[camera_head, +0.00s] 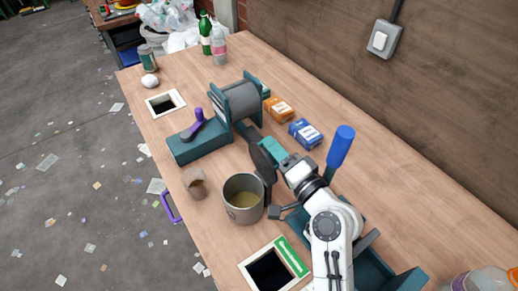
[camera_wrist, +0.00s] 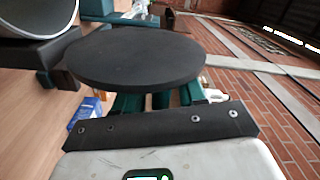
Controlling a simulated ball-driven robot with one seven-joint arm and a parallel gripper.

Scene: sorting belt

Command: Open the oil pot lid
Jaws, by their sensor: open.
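The oil pot (camera_head: 243,200) is a grey metal pot standing on the table, with yellowish liquid visible inside its uncovered mouth. Its dark round lid (camera_head: 263,157) is raised and tilted steeply at the pot's right side. In the wrist view the lid (camera_wrist: 135,55) is a large dark disc in front of the fingers, and part of the pot (camera_wrist: 45,17) shows at upper left. My gripper (camera_head: 273,149) is open, its teal fingers right beside the lid on the side away from the pot. The lid hides the fingertips in the wrist view, so I cannot tell whether they touch.
A roller machine (camera_head: 238,102) and a teal box with a purple lever (camera_head: 200,143) stand beyond the pot. A small brown cup (camera_head: 195,184) is left of the pot. A square opening (camera_head: 249,267) lies nearer.

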